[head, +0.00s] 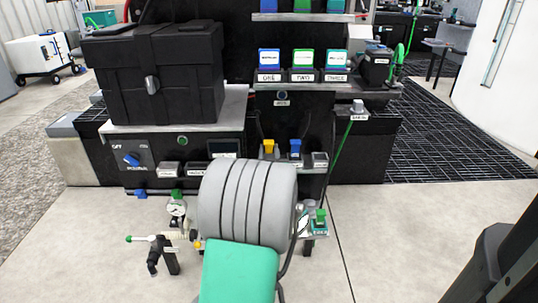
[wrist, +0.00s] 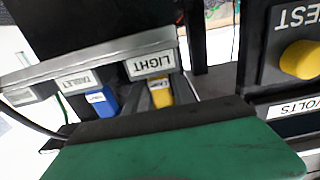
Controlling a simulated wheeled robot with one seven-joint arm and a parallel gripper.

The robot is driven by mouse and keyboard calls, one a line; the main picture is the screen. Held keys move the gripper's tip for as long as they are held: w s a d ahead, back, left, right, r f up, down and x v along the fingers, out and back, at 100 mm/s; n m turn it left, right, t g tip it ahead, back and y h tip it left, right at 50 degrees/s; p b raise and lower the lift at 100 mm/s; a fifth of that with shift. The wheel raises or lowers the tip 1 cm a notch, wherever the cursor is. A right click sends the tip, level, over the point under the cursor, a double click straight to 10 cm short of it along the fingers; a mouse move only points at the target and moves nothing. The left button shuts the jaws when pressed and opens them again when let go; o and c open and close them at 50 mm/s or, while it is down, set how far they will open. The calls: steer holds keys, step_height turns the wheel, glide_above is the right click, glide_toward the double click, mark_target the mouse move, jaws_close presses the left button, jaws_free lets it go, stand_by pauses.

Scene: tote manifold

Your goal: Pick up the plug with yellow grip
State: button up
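The plug with yellow grip (head: 268,147) stands in the low row at the front of the black bench, left of a plug with blue grip (head: 295,147). In the wrist view, which is upside down, the yellow grip (wrist: 160,93) shows by the LIGHT label, with the blue grip (wrist: 101,100) by the TABLET label. A green block with a black edge, which looks like part of my gripper (wrist: 180,145), fills the bottom of the wrist view, close to the yellow grip. No fingertips can be made out. My arm hides the gripper in the head view.
A black case (head: 155,75) sits on the bench at left. A blue POWER knob (head: 131,159) is below it. A yellow knob (wrist: 300,60) marked TEST is at right in the wrist view. A green cable (head: 341,155) hangs at right. Open floor (head: 430,220) lies right.

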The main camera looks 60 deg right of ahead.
mark_target(269, 142)
jaws_close()
steer(key=shift+r, duration=0.1)
stand_by(0.3)
steer(key=shift+r, duration=0.3)
step_height(269, 142, up, 3)
steer(key=shift+f+p, duration=0.1)
steer(key=shift+p, duration=0.65)
steer(key=s+a+r+p, duration=0.2)
steer(key=s+a+r, duration=0.1)
steer(key=a, duration=0.3)
steer(key=s+a+r+p, duration=0.2)
steer(key=s+a+r, duration=0.1)
steer(key=a+r, duration=0.3)
steer(key=shift+s+a+r, duration=0.2)
steer(key=shift+s+a, duration=0.05)
